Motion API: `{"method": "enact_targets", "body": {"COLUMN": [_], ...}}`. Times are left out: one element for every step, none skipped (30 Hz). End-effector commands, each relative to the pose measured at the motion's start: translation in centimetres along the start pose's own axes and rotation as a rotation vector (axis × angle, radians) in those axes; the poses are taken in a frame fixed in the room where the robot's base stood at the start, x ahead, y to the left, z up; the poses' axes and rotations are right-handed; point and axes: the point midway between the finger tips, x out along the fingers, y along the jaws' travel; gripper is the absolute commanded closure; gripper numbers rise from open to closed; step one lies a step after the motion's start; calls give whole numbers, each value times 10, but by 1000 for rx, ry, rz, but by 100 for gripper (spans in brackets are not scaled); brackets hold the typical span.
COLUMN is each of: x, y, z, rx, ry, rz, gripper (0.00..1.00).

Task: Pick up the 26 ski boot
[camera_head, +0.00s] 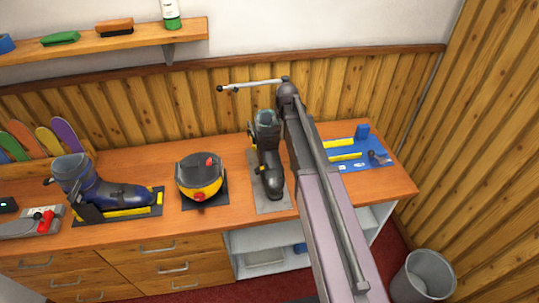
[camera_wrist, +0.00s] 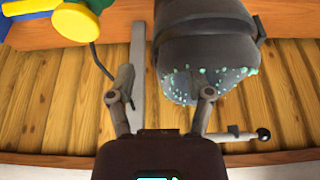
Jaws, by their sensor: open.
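A dark grey-black ski boot (camera_head: 268,155) stands upright on a grey mat (camera_head: 274,204) on the bench, just left of my arm. A blue ski boot (camera_head: 92,188) with a black and yellow base stands farther left. No size number is readable on either boot. In the wrist view, the dark boot (camera_wrist: 205,38) shows close up, with teal specks near its opening. My gripper (camera_wrist: 167,84) is open and empty there. Its right fingertip overlaps the boot's edge, and its left fingertip is off to the side. I cannot tell if they touch. My arm hides the head view's gripper.
A black and yellow round device (camera_head: 200,178) stands between the boots. A blue mat with yellow tools (camera_head: 358,148) lies right of my arm. Coloured skis (camera_head: 45,140) stand at the back left, and a shelf (camera_head: 110,42) hangs above. A bin (camera_head: 424,275) stands on the floor.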

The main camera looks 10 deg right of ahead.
Motion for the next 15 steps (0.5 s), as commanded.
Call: {"method": "enact_targets", "body": {"x": [7, 10, 13, 16, 18, 22, 24, 27, 30, 32, 34, 37, 38, 40, 41], "y": [-1, -1, -1, -2, -2, -3, -3, -3, -3, -3, -3, -3, -3, -3, -3], "z": [1, 1, 1, 1, 1, 1, 1, 1, 1, 1, 1, 1, 1, 1, 1], "rx": [0, 0, 0, 0, 0, 0, 0, 0, 0, 0, 0, 0, 0, 0, 0], "ry": [0, 0, 0, 0, 0, 0, 0, 0, 0, 0, 0, 0, 0, 0, 0], "rz": [0, 0, 0, 0, 0, 0, 0, 0, 0, 0, 0, 0, 0, 0, 0], "gripper": [34, 34, 34, 34, 34, 34, 34, 34, 34, 34, 34, 34, 34, 34, 34]}}
